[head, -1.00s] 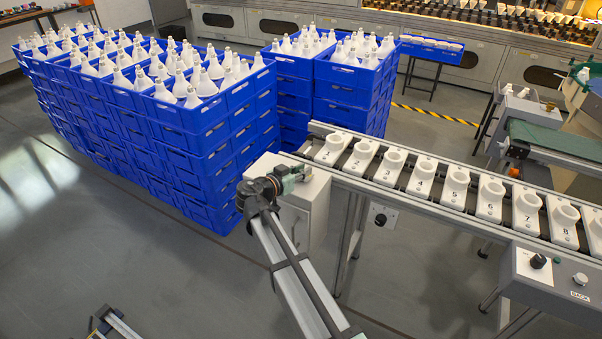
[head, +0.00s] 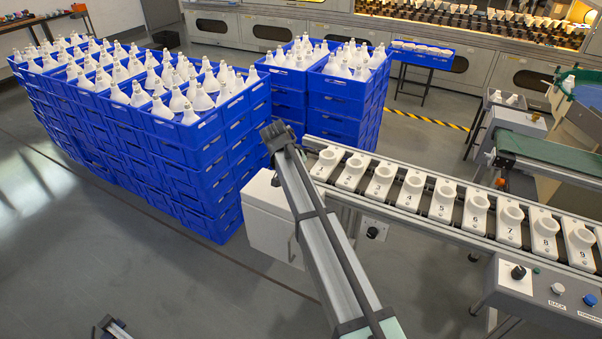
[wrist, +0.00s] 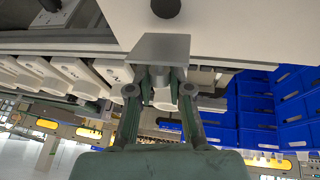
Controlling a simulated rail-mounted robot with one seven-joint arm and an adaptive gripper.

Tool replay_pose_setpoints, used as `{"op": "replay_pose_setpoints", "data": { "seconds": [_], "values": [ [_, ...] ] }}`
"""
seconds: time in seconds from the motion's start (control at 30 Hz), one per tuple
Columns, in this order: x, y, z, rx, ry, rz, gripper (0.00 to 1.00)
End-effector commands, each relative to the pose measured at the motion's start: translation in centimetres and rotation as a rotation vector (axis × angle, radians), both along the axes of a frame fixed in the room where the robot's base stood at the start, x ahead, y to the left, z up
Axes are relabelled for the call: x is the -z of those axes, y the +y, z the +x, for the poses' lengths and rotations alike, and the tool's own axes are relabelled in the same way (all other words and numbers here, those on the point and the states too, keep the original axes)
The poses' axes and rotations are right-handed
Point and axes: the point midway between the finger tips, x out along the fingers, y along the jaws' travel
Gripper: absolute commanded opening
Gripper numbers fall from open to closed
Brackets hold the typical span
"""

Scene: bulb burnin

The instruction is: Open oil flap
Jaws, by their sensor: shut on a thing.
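A white box (head: 272,232) stands at the near left end of the conveyor, partly hidden behind my arm in the head view. In the wrist view a pale panel (wrist: 95,14) with a round black knob (wrist: 165,8) fills the top, and a grey tab (wrist: 162,46) sticks out from its edge. My gripper (wrist: 160,82) has its two green fingers closed in at this tab, with the fingertips partly hidden under it. I cannot tell how far any flap stands open.
Numbered white holders (head: 414,190) line the conveyor right of the box. Stacked blue crates (head: 205,175) full of white bulbs stand close behind and left of it. A control panel (head: 540,285) is at the lower right. Open grey floor (head: 150,285) lies at the front left.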

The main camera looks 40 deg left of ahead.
Motion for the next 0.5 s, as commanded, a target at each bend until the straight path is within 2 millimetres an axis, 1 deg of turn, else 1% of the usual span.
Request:
{"op": "replay_pose_setpoints", "data": {
  "seconds": [0.03,0.13,0.3,0.5],
  "values": [
    [-0.5,0.3,0.7,0.003,0.045,-0.008,0.0],
    [-0.3,0.4,1.2,0.003,0.131,-0.022,0.0],
    [0.1,0.4,1.7,0.002,0.26,-0.044,0.0],
    [0.5,0.4,2.1,0.001,0.368,-0.061,0.0]
  ]
}}
